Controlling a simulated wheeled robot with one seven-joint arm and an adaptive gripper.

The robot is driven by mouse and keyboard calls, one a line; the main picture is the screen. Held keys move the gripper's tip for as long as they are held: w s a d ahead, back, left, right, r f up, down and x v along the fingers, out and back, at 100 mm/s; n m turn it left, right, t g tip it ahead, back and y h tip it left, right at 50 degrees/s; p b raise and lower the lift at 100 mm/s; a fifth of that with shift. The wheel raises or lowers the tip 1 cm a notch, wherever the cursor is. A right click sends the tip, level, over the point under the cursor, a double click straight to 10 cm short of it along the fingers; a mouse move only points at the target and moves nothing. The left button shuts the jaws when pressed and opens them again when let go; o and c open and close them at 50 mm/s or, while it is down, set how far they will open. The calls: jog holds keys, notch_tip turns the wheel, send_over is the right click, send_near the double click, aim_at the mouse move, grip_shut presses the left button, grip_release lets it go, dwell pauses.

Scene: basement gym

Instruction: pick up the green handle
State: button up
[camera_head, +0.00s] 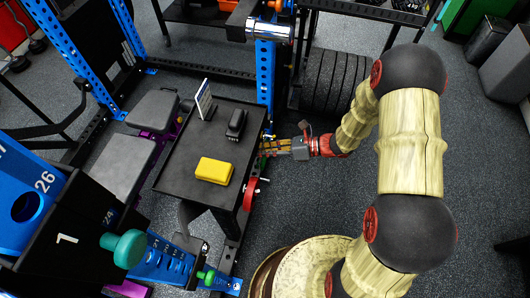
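Several green parts show, and I cannot tell for sure which one is the green handle. A large teal-green knob (124,248) sticks out from the black rack part at lower left. A smaller bright green knob (206,277) sits on the blue bar at the bottom. My gripper (268,147) is at the right edge of the black table, at the end of my arm, pointing left. A small green patch shows just by its fingertips, partly hidden. The fingers are too small to show whether they are open or shut.
A black tray table (185,170) holds a yellow box (214,170), a dark device (236,124) and a small upright sign (204,99). A grey bench (112,165), blue rack posts (265,75) and black weight plates (345,82) stand around it.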

grip_shut()
dwell(0.8)
